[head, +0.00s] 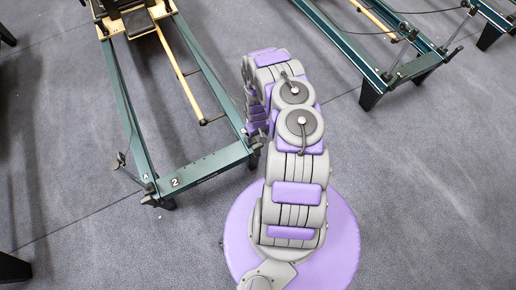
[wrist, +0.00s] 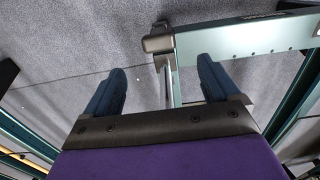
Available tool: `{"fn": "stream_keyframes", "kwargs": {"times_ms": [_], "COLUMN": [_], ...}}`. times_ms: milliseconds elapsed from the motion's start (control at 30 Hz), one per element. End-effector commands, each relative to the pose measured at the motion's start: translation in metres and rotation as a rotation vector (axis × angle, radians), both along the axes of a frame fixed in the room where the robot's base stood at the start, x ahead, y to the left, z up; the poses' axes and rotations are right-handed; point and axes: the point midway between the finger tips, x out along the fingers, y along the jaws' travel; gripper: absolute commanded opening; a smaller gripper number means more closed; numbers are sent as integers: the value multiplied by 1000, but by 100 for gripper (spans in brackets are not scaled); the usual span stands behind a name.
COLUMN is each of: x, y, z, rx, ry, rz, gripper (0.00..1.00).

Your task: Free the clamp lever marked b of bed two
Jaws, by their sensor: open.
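Bed two is a teal frame (head: 205,168) with a white "2" on its near end rail, left of my arm in the head view. A small dark lever (head: 122,160) stands at its left corner beside a mark "A". The right corner is partly behind my arm, and I cannot make out a lever marked b there. In the wrist view my gripper (wrist: 162,65) is open, with its two dark blue fingers apart. A black corner cap (wrist: 158,42) and a thin grey upright piece (wrist: 168,82) show between the fingers; I cannot tell whether that piece is a lever.
A teal rail (wrist: 250,38) with a row of holes runs right from the corner cap in the wrist view. Another teal bed (head: 375,75) stands at upper right in the head view. Grey carpet (head: 430,190) is clear to the right of my base.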

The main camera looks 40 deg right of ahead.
Motion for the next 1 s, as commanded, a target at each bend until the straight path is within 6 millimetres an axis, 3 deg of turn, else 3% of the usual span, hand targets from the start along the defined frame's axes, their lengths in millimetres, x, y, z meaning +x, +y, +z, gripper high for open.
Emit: {"fn": "stream_keyframes", "kwargs": {"times_ms": [33, 200, 500, 733, 1000], "x": [0, 0, 0, 0, 0], "y": [0, -4, -4, -1, -4], "z": [-15, -51, -105, -123, -130], "rx": [1, 7, 7, 2, 6], "ry": [-1, -1, -1, -1, 0], "rz": [1, -1, -2, -2, -2], "gripper": [89, 89, 89, 89, 89]}}
